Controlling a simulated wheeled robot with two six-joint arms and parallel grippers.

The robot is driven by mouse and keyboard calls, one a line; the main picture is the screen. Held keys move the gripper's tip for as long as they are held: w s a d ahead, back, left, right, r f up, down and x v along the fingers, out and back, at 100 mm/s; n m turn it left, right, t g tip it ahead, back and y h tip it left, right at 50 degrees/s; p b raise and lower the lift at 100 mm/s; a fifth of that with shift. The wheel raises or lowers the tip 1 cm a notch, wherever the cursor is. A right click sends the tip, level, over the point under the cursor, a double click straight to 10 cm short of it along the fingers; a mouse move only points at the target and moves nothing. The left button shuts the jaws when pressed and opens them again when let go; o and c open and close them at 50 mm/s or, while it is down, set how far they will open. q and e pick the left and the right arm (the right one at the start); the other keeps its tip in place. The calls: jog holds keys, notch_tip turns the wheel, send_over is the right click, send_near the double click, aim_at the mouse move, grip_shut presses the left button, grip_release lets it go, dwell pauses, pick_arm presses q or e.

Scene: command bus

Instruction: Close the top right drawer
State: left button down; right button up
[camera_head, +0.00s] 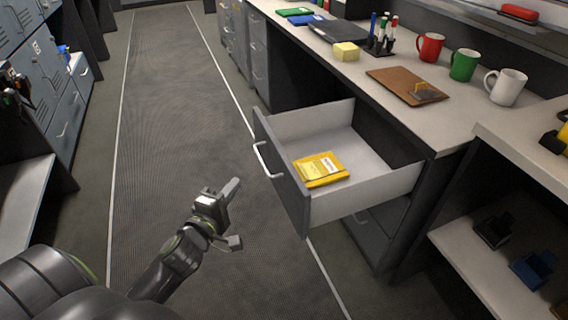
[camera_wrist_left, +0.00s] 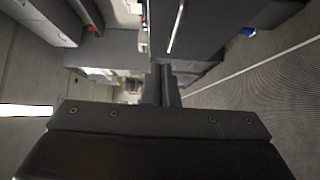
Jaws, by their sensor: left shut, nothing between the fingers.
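The top right drawer (camera_head: 280,177) is pulled well out from under the counter in the head view. It has a dark front, a pale inside and a pale bar handle (camera_head: 266,160) facing the aisle. A yellow packet (camera_head: 321,169) lies in it. My left gripper (camera_head: 234,186) is over the aisle floor, left of the drawer front and apart from it. Its fingers are together and empty, and they also show in the left wrist view (camera_wrist_left: 160,86). My right gripper is not in view.
The counter (camera_head: 455,120) holds a brown clipboard (camera_head: 407,86), a yellow block (camera_head: 346,51), a pen holder and red, green and white mugs. Grey lockers (camera_head: 40,65) line the left side. Open shelves stand at right. The aisle floor (camera_head: 180,110) is clear.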

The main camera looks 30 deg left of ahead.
pick_arm(q)
jog(key=p, duration=0.2)
send_near(273, 149)
jog(key=w+a, duration=0.3)
jog(key=shift+w+d, duration=0.8)
jog(key=shift+w, duration=0.3)
jog(key=shift+w+d, duration=0.35)
jog(key=shift+w, duration=0.05)
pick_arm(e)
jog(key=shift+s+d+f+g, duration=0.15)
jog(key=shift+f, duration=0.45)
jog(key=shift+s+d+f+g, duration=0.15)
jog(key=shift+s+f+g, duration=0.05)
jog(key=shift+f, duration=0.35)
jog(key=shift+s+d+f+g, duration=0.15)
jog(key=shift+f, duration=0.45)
